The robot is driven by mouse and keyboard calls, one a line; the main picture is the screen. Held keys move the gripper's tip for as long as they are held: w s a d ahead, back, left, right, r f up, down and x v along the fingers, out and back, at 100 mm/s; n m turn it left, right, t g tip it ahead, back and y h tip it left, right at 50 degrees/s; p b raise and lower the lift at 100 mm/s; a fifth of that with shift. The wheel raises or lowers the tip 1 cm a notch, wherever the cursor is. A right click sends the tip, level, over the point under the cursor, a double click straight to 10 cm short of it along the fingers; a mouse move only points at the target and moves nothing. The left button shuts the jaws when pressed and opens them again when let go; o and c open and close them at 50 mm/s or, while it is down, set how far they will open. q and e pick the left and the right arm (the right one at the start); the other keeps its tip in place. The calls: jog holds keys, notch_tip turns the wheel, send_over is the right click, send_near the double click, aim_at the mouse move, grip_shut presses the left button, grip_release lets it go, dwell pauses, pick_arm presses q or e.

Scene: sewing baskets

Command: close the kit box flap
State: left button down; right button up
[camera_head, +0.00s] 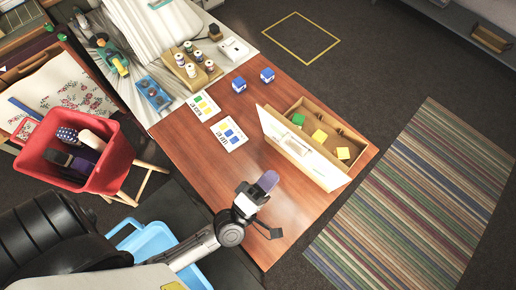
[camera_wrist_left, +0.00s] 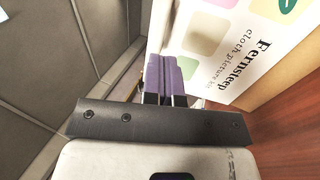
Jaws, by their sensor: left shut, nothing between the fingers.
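The kit box (camera_head: 347,128) is a cardboard tray on the right part of the wooden table. Its white flap (camera_head: 285,138) stands raised along the box's near-left side, so the box is open. A green block and two yellow pieces show inside. My left gripper (camera_head: 268,181) is shut and empty, with purple fingertips, on the near side of the flap. My right gripper is not in view.
A wooden spool rack (camera_head: 191,70) stands farther back. A red basket (camera_head: 112,168) is at left. The table's right edge is just past the box.

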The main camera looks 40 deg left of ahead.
aim_at(297, 154)
pick_arm(q)
jog(key=shift+p+x, duration=0.6)
jog(key=shift+x, duration=2.3)
